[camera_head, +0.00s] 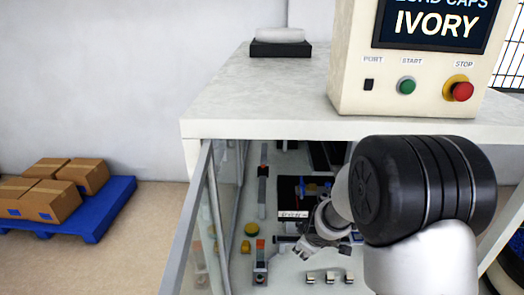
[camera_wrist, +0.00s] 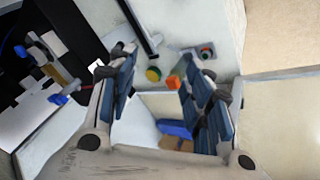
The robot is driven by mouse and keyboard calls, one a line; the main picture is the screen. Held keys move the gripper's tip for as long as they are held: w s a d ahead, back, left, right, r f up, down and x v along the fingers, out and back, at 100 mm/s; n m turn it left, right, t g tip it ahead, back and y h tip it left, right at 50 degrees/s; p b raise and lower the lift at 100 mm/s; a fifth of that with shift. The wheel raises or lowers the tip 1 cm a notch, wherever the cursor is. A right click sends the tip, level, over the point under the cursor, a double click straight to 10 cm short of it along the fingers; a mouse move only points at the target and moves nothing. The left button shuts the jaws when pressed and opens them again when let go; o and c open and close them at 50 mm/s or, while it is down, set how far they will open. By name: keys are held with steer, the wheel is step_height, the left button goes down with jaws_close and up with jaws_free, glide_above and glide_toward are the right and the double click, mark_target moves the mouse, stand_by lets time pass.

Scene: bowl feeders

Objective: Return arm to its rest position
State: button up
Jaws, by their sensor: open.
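My gripper (camera_head: 298,250) hangs at the end of my arm inside the machine's glass-sided enclosure, below the white worktop (camera_head: 235,105). In the wrist view my gripper (camera_wrist: 160,82) shows its two dark-padded fingers spread apart, with nothing between them. My arm's large black joint stands in front of the worktop and hides part of the enclosure. A yellow round part (camera_wrist: 153,74) and an orange part (camera_wrist: 173,82) appear beyond the fingers; I cannot tell their distance.
A cream control box (camera_head: 430,65) with an "IVORY" screen, a green START and a red STOP button stands on the worktop. A glass panel (camera_head: 203,215) bounds the enclosure's left. Small fixtures (camera_head: 328,277) lie inside. Boxes (camera_head: 50,200) sit on a blue pallet (camera_head: 105,215) at left.

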steer(key=s+d+r+m+h+b, duration=0.1)
steer(key=s+d+r+m+h, duration=0.15)
steer(key=s+r, duration=0.5)
steer(key=s+d+r+m+h+b, duration=0.1)
steer(key=s+d+r+m+b, duration=0.1)
steer(key=s+d+r+m, duration=0.35)
steer(key=s+a+r+m+y+b, duration=0.1)
steer(key=s+a, duration=0.3)
steer(key=s, duration=0.6)
steer(key=s+a+r+g+y+b, duration=0.1)
steer(key=s+a+y, duration=0.1)
steer(key=s, duration=0.8)
steer(key=shift+a+r+m, duration=0.2)
steer(key=shift+a+m, duration=0.2)
steer(key=shift+a, duration=0.45)
